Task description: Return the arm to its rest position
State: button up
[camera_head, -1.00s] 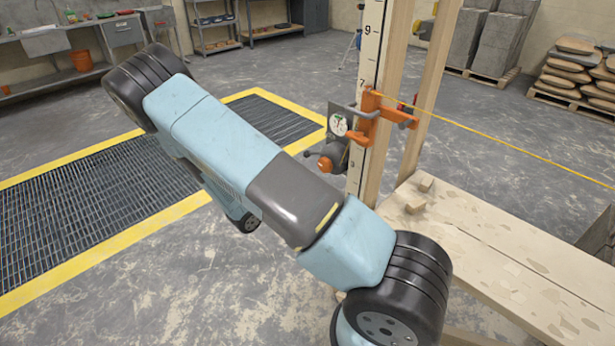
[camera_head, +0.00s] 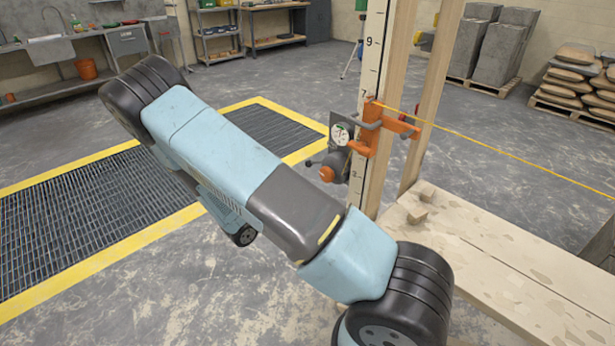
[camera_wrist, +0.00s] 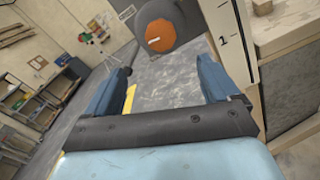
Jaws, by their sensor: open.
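My gripper (camera_wrist: 165,88) shows in the wrist view with its two blue fingers spread apart and nothing between them. Beyond the fingertips is the orange-ended round part of a dark device (camera_wrist: 160,34). The same device, with an orange knob (camera_head: 327,174) and a white dial (camera_head: 341,134), is fixed by an orange clamp (camera_head: 372,125) at a marked staff. Whether a finger touches the device cannot be told.
The marked staff (camera_head: 373,50) and wooden posts (camera_head: 428,95) stand by a plank bench (camera_head: 500,258) on the right. A yellow line (camera_head: 500,147) stretches from the clamp to the right. A yellow-edged floor grate (camera_head: 70,225) lies left. Concrete floor between is clear.

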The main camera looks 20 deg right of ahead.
jog(key=shift+r, duration=0.1)
jog(key=s+d+r+m+g+y, duration=0.2)
jog(key=s+r+m+g+y, duration=0.3)
jog(key=r, duration=0.5)
jog(key=s+d+r+m+g+y, duration=0.2)
jog(key=s+r+m+g+y, duration=0.15)
jog(key=s+r+m, duration=0.6)
jog(key=s+a+r+m+t+y, duration=0.1)
jog(key=s+a+r+t+y, duration=0.1)
jog(key=s+r, duration=0.4)
jog(key=s+a+r+m+t+y, duration=0.2)
jog(key=s+r+t+y, duration=0.3)
jog(key=r, duration=0.7)
jog(key=shift+s+a+r+y, duration=0.3)
jog(key=shift+s+y, duration=0.25)
jog(key=shift+s, duration=0.5)
jog(key=shift+a+m, duration=0.1)
jog(key=shift+m, duration=0.15)
